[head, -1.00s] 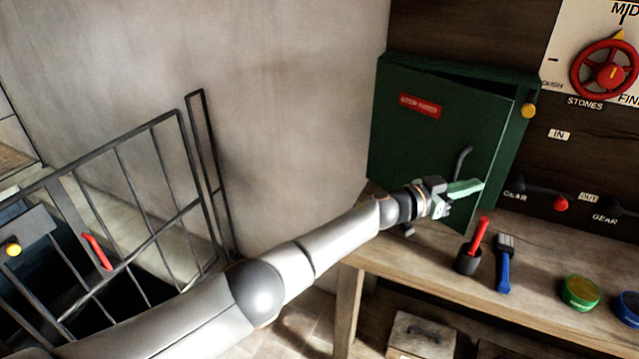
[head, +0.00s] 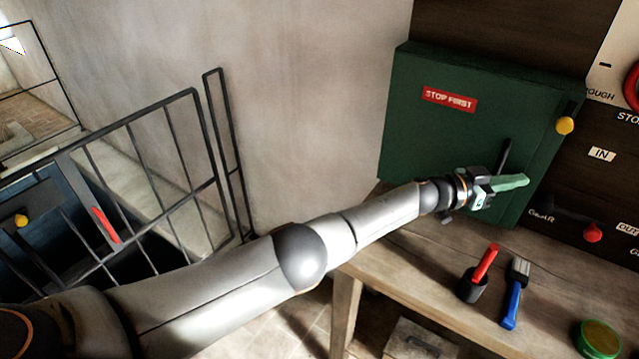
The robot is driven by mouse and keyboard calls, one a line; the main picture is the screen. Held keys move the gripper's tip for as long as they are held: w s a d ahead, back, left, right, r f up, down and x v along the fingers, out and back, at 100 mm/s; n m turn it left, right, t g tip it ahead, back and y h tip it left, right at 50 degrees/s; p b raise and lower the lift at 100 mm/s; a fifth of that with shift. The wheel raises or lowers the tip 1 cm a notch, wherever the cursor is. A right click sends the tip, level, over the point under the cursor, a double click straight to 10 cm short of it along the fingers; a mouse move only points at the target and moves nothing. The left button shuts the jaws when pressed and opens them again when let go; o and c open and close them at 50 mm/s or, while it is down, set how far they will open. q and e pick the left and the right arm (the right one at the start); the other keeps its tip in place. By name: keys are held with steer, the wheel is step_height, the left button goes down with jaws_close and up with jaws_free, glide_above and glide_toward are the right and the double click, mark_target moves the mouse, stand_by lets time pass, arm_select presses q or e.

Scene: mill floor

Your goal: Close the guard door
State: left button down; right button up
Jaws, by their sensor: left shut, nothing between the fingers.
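The guard door (head: 455,140) is a dark green panel with a red "STOP FIRST" label (head: 449,99), above the back of the wooden bench. It looks flush with its green box, and no dark gap shows along its top edge. A dark handle (head: 505,155) stands on its lower right part. My left gripper (head: 512,183) is in front of the door's lower right, just below the handle. Its green fingers are shut with nothing between them. I cannot tell whether they touch the door. A yellow knob (head: 565,125) sits at the box's right side. My right gripper is not in view.
On the bench (head: 420,262) are a red-handled tool in a dark cup (head: 473,289), a blue brush (head: 514,295) and a green round container (head: 599,340). A dark metal railing (head: 150,180) stands at left. A red-knobbed lever (head: 592,233) is right of the door.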

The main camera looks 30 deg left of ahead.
arm_select(q)
steer(key=shift+w+a, duration=0.2)
steer(key=shift+w, duration=0.1)
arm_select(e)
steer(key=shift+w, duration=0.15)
